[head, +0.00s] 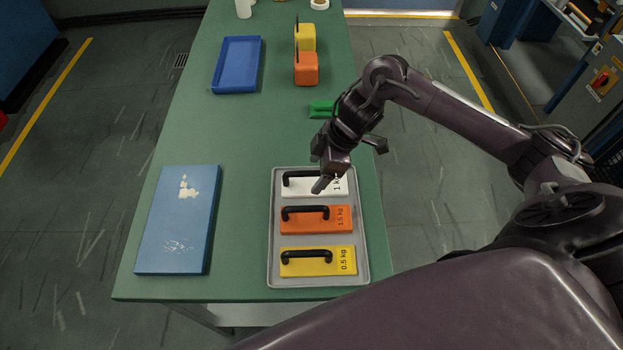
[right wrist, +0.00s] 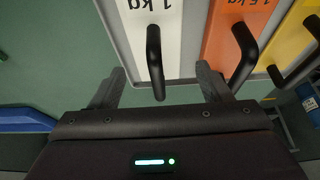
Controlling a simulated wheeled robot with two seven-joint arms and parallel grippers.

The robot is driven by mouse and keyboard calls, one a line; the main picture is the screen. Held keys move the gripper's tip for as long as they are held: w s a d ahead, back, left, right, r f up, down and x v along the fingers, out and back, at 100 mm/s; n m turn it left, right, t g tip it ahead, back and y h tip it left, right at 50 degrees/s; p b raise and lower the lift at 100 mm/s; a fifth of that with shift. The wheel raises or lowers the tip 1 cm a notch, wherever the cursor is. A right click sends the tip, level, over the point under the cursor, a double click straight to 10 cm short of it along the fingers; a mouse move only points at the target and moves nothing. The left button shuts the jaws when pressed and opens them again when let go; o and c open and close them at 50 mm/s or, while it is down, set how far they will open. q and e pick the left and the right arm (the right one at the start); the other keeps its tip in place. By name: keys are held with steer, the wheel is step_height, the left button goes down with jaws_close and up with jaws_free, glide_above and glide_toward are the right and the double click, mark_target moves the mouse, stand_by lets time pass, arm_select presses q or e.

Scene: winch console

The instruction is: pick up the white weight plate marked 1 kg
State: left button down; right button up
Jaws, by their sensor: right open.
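The white weight plate marked 1 kg (head: 299,189) lies in a grey tray (head: 362,272), at the far end of a row of three plates. It has a black bar handle (head: 297,175), which also shows in the right wrist view (right wrist: 154,55). My right gripper (head: 323,183) is over the white plate, hiding part of it in the head view. In the right wrist view the gripper (right wrist: 160,86) is open, with the white plate's handle showing between its two fingers and nothing gripped. My left gripper is not in view.
In the tray, an orange 1.5 kg plate (head: 300,226) and a yellow 0.5 kg plate (head: 300,268) lie nearer. A blue board (head: 170,240) is to the left. A blue tray (head: 237,65), orange block (head: 306,72) and green item (head: 320,109) are farther back. Mid-table is clear.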

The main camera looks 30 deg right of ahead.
mark_target(314, 172)
steer(key=x, duration=0.4)
steer(key=shift+w+a+f+p, duration=0.1)
steer(key=shift+w+a+p, duration=0.05)
steer(key=shift+w+p, duration=0.2)
steer(key=c, duration=1.5)
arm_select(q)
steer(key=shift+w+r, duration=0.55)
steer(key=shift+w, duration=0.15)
arm_select(e)
steer(key=shift+w, duration=0.1)
steer(key=shift+c, duration=0.2)
